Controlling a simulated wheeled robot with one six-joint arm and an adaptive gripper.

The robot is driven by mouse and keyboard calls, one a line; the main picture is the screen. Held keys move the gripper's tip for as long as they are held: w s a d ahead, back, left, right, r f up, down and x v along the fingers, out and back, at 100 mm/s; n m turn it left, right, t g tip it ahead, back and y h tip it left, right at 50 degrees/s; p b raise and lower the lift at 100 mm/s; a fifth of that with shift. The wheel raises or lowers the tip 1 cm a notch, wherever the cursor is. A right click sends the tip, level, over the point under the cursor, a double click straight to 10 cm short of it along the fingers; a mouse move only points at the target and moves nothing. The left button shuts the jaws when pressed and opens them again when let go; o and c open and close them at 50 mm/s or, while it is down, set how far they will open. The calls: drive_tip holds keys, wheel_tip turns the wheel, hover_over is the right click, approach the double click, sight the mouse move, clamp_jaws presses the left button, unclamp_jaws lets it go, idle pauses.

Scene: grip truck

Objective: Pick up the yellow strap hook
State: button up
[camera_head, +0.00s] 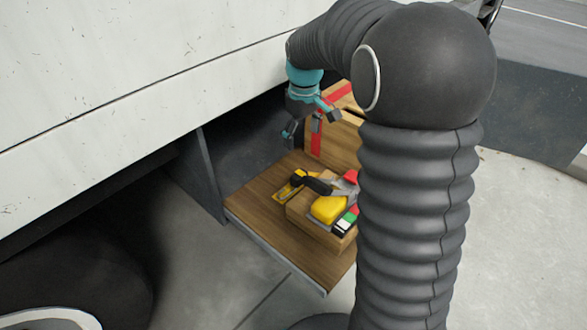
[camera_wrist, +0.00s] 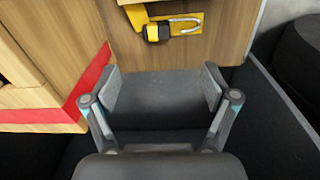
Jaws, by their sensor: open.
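A yellow piece with a silver hook (camera_wrist: 180,22) lies on the wooden shelf at the top of the wrist view, with a black and yellow part (camera_wrist: 156,32) at its left. In the head view a flat yellow thing (camera_head: 286,192) that looks like the same piece lies on the wooden shelf (camera_head: 258,205), beside a box of things. My gripper (camera_head: 311,128) is open and empty, above the back of the shelf. In the wrist view its two fingers (camera_wrist: 162,88) stand wide apart, with the hook beyond their tips and nothing between them.
A wooden box (camera_head: 298,208) on the shelf carries a yellow block (camera_head: 328,208) and a black-handled tool (camera_head: 318,185). A wooden crate with a red stripe (camera_head: 316,141) stands behind. The white truck side (camera_head: 130,70) hangs over the compartment. My arm hides the right side.

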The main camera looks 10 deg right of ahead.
wheel_tip(320, 180, down, 3)
drive_tip(key=w, duration=0.3)
hover_over(299, 174)
drive_tip(key=shift+n+g, duration=0.3)
wheel_tip(299, 174, down, 8)
drive_tip(key=shift+w+f, duration=0.1)
drive_tip(key=shift+w, duration=0.05)
drive_tip(key=shift+s+f+b, duration=0.2)
drive_tip(key=shift+f+b, duration=0.15)
drive_tip(key=shift+f, duration=2.25)
drive_tip(key=c, duration=1.3)
